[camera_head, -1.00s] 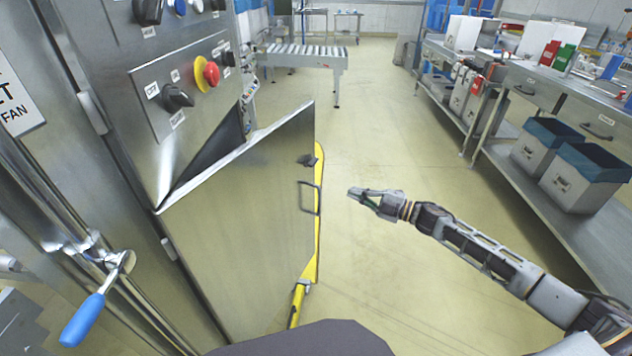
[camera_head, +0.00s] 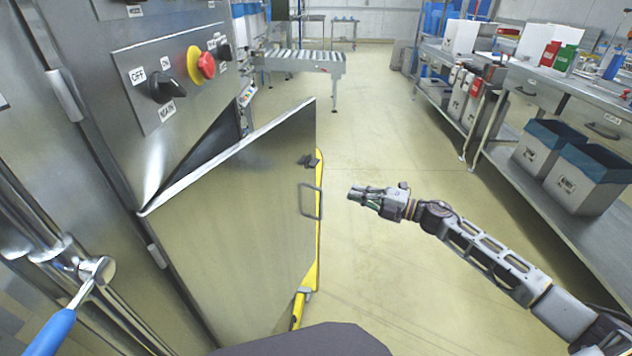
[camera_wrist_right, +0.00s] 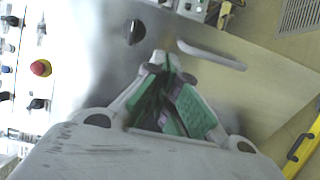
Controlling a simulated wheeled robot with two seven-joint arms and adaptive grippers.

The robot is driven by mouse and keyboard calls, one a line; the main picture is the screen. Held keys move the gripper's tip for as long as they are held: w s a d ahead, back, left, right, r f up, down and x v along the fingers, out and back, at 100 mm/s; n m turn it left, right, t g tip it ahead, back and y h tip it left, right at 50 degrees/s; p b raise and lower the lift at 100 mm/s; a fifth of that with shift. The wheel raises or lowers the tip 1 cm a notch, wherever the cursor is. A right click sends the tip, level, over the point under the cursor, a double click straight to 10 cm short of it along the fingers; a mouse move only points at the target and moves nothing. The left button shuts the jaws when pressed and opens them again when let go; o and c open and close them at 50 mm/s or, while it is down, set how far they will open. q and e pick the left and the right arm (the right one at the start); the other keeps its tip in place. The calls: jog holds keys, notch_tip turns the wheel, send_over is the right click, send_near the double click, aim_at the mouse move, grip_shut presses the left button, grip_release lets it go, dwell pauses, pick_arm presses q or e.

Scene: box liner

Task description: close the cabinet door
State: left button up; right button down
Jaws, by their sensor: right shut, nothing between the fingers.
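The cabinet door (camera_head: 240,215) is a plain steel panel standing open, swung out from the cabinet (camera_head: 170,160). A dark gap shows behind its top edge. Its handle (camera_head: 311,201) is a small bar near the free edge, with a dark latch just above. My right gripper (camera_head: 352,194) is shut and empty, to the right of the handle and apart from it in the head view. In the right wrist view the shut fingers (camera_wrist_right: 168,62) point towards the steel door, and the pale handle bar (camera_wrist_right: 212,55) lies just beyond them. My left gripper is out of view.
The cabinet front carries a red emergency button (camera_head: 206,65) and dark knobs. A blue-handled lever (camera_head: 52,332) stands at lower left. A yellow post (camera_head: 310,275) is behind the door. A steel bench (camera_head: 560,215) with bins runs along the right. The floor between is clear.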

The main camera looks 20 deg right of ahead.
jog(key=shift+w+a, duration=0.1)
jog(key=b, duration=0.2)
send_near(308, 178)
jog(key=shift+x, duration=2.15)
jog(key=shift+w+a+r+b, duration=0.1)
jog(key=shift+w+a+b, duration=0.05)
jog(key=shift+a+b, duration=0.15)
jog(key=shift+x, duration=0.75)
jog(key=shift+w+a+b, duration=0.15)
jog(key=shift+a+b, duration=0.05)
jog(key=shift+b, duration=0.1)
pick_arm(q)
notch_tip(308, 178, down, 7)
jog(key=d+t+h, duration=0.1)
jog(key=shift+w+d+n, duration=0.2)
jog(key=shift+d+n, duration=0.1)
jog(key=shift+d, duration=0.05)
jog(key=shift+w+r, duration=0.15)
